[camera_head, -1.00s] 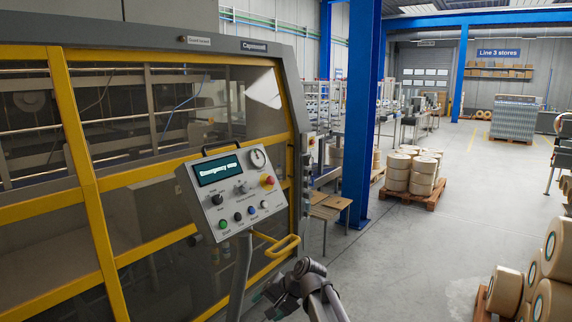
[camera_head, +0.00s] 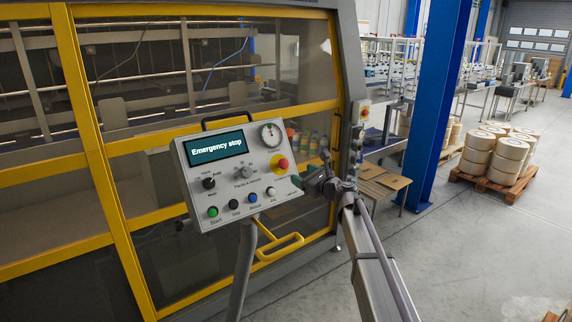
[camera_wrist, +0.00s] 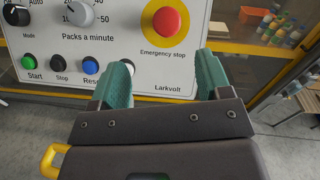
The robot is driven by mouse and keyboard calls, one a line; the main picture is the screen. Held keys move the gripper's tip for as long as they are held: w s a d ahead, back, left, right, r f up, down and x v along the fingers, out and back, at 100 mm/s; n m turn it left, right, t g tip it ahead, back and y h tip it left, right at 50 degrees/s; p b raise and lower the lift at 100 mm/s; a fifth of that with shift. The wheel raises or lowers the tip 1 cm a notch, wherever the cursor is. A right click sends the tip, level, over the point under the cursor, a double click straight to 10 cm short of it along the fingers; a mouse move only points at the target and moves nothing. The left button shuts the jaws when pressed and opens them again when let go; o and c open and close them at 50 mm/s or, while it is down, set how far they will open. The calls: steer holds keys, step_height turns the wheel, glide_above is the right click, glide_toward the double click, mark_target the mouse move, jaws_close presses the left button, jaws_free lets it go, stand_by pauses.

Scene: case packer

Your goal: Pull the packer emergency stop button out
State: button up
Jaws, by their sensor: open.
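The emergency stop button (camera_head: 282,164) is a red knob on a yellow ring at the right side of the grey control panel (camera_head: 222,197). It also shows in the wrist view (camera_wrist: 167,22), above the label "Emergency stop". The panel screen (camera_head: 216,149) reads "Emergency stop". My gripper (camera_head: 298,182) is just right of and below the button in the head view. In the wrist view its two teal fingers (camera_wrist: 161,75) are spread apart with nothing between them. The button lies beyond the fingertips, roughly centred between them, and is not touched.
The panel also carries a green start button (camera_head: 213,212), several other buttons and knobs, and a dial (camera_head: 271,135). A yellow handle (camera_head: 280,248) is below it. The yellow-framed machine guard (camera_head: 88,150) stands close behind. Open floor lies to the right.

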mark_target(285, 164)
steer(key=x, duration=1)
steer(key=shift+w+f, duration=0.2)
steer(key=shift+w, duration=0.4)
steer(key=shift+d, duration=0.1)
steer(key=shift+c, duration=0.5)
steer(key=c, duration=0.9)
steer(key=shift+s+d+r+p, duration=0.3)
steer(key=shift+s+r+p, duration=0.05)
steer(key=shift+s, duration=0.1)
steer(key=shift+w+f, duration=0.1)
steer(key=o, duration=0.9)
steer(key=shift+o, duration=0.5)
